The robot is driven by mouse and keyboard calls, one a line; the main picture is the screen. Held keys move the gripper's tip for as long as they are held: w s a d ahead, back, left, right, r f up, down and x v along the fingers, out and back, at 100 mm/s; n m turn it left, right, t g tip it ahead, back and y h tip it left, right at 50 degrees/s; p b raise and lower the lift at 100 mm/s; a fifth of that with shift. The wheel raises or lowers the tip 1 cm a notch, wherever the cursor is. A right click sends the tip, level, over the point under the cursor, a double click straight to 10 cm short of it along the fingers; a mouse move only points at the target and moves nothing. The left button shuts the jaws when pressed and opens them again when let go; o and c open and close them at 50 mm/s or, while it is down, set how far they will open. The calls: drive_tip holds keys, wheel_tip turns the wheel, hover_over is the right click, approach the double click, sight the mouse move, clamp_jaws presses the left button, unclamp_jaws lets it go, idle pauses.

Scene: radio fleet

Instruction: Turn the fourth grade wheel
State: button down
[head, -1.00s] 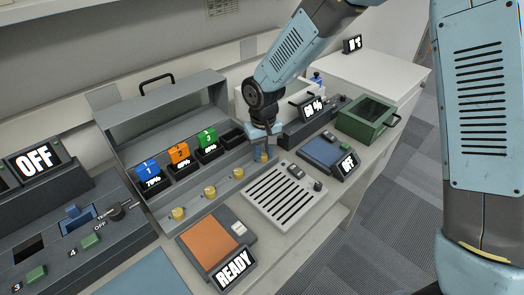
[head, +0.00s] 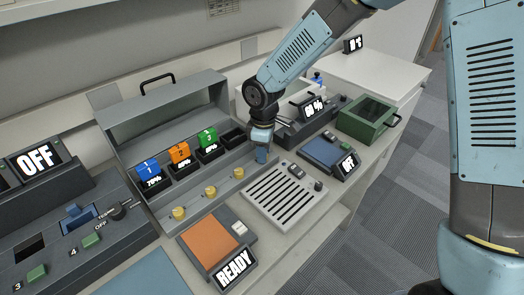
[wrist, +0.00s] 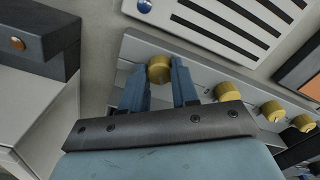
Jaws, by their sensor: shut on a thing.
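A row of yellow wheels runs along the front of the grey rack. In the head view three show: the first (head: 179,213), the second (head: 210,191) and the third (head: 238,173). The fourth is hidden behind my gripper (head: 262,152) there. In the wrist view the fourth wheel (wrist: 159,69) sits between the two blue fingers of my gripper (wrist: 160,80), which is shut on it. The other wheels (wrist: 228,92) show to the right in the wrist view.
Blue, orange and green numbered blocks (head: 180,153) stand in the rack above the wheels; the fourth slot (head: 233,136) looks dark. A slotted grey panel (head: 283,195) lies in front. A green box (head: 366,122) stands to the right, an orange pad (head: 210,244) nearer.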

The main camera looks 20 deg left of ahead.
drive_tip(key=shift+w+d+r+n, duration=0.1)
drive_tip(key=shift+w+n, duration=0.05)
drive_tip(key=shift+n, duration=0.45)
drive_tip(key=shift+w+d+n, duration=0.1)
drive_tip(key=shift+n, duration=0.5)
drive_tip(key=shift+a, duration=0.1)
drive_tip(key=c, duration=1.1)
unclamp_jaws()
drive_tip(key=shift+w, duration=0.1)
drive_tip(key=shift+c, duration=0.2)
drive_tip(key=o, duration=0.3)
drive_tip(key=shift+s, duration=0.2)
wheel_tip(320, 180, up, 14)
drive_tip(key=shift+f, duration=0.25)
drive_tip(key=shift+w, duration=0.1)
